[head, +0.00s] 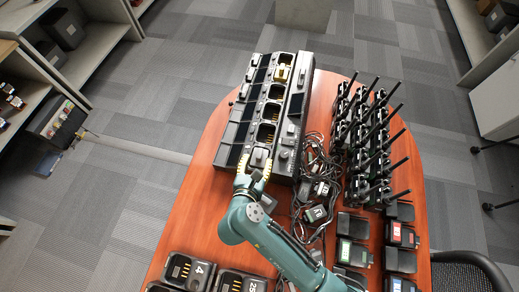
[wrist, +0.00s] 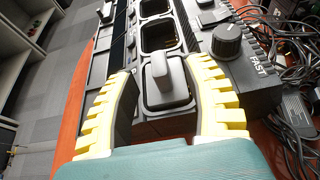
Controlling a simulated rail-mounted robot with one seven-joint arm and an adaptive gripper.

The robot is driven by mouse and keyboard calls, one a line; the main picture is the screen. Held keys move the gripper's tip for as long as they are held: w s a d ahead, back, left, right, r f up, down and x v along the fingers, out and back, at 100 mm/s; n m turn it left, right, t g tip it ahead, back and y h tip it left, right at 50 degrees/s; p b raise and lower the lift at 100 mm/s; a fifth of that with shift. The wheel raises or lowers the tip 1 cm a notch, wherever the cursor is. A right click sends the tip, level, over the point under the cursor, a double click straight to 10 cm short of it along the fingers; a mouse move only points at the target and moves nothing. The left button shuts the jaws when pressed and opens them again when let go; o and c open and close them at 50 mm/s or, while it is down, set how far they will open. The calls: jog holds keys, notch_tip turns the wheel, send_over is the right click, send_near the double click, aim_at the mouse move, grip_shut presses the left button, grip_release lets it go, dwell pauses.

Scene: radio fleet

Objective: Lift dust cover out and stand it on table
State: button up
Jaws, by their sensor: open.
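The dust cover (wrist: 167,82) is a dark grey lid with a raised grip tab. It sits in the nearest pocket of the black multi-bay charger (head: 237,132). My gripper (head: 254,170) is at the near end of the charger. In the wrist view its yellow ribbed fingers (wrist: 165,105) stand open on either side of the cover. The cover appears seated in its pocket; contact with the fingers cannot be told. In the head view the gripper partly hides this pocket.
The charger's other pockets, a knob (wrist: 227,41) and tangled cables (head: 318,180) lie close by. Several radios with antennas (head: 370,140) stand to the right. Small chargers (head: 187,272) sit at the front left. A bare strip of the wooden table (head: 180,222) shows at left.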

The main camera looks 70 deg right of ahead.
aim_at(258, 158)
jog(key=x, duration=0.2)
jog(key=b+x, duration=0.1)
jog(key=x, duration=0.1)
jog(key=shift+d+f, duration=0.1)
jog(key=shift+f, duration=0.25)
grip_shut()
